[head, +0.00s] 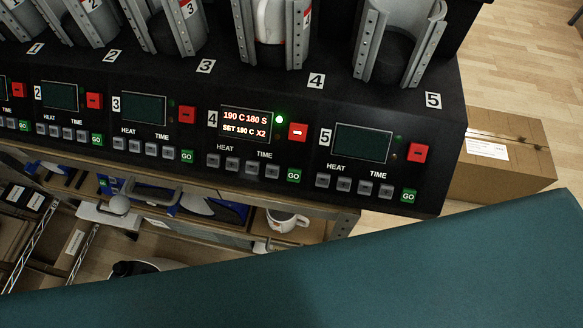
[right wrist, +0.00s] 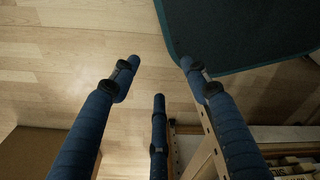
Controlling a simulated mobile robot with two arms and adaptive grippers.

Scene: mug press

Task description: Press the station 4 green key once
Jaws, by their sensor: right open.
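The green GO key of station 4 (head: 294,175) is at the right end of that station's key row on the black control panel, in the middle of the head view. The station 4 display (head: 246,124) is lit and reads 190 C 180 S, SET 190 C X2. A green lamp (head: 280,119) glows beside it, above a red minus key (head: 298,132). No gripper shows near the key. My right gripper (right wrist: 159,76) shows in the right wrist view with its blue fingers spread and empty, above the wooden floor. My left gripper is in neither view.
The station 4 press (head: 243,45) holds something white, partly cut off. The station 5 GO key (head: 409,196) lies to the right. A white mug (head: 287,221) sits below the panel. A teal surface (head: 400,270) fills the lower right.

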